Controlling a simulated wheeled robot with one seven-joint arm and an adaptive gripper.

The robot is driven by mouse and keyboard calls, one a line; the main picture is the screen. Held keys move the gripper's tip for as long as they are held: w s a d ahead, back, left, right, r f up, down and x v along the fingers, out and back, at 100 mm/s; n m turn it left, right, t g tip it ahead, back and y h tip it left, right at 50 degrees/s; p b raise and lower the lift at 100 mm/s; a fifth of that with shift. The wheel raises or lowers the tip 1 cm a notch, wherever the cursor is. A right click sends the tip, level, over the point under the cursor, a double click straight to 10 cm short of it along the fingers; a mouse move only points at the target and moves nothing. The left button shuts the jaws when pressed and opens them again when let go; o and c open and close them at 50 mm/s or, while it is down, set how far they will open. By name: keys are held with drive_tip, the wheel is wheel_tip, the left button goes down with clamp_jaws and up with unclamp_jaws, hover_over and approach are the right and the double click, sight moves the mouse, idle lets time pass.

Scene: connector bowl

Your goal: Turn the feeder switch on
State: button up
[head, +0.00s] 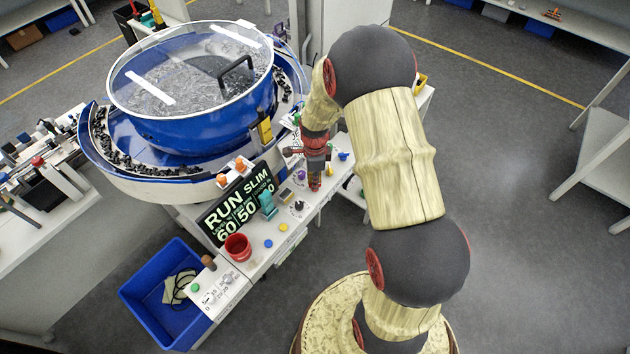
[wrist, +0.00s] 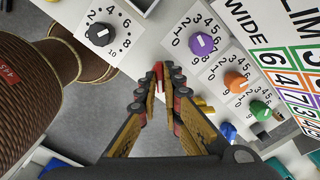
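My gripper (head: 315,184) points down over the far part of the white control panel (head: 262,262) in the head view. In the wrist view its fingers (wrist: 165,75) come together at their red tips, with nothing visible held. No part is clearly marked as the feeder switch. In the wrist view a black dial (wrist: 100,34) lies left of the fingertips, its white mark near upright. A purple dial (wrist: 201,44), an orange dial (wrist: 235,81) and a green dial (wrist: 259,109) lie to the right. The fingers appear apart from these dials.
The blue bowl feeder (head: 190,125) with a clear lid stands behind the panel. A RUN SLIM display (head: 236,207) rises beside the controls. A red cup (head: 238,247) stands towards the panel's near end. A blue bin (head: 165,318) sits below left. Open floor lies right.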

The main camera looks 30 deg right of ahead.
drive_tip(key=o, duration=0.4)
drive_tip(key=shift+o, duration=0.2)
wheel_tip(320, 180, up, 12)
idle(0.5)
idle(0.5)
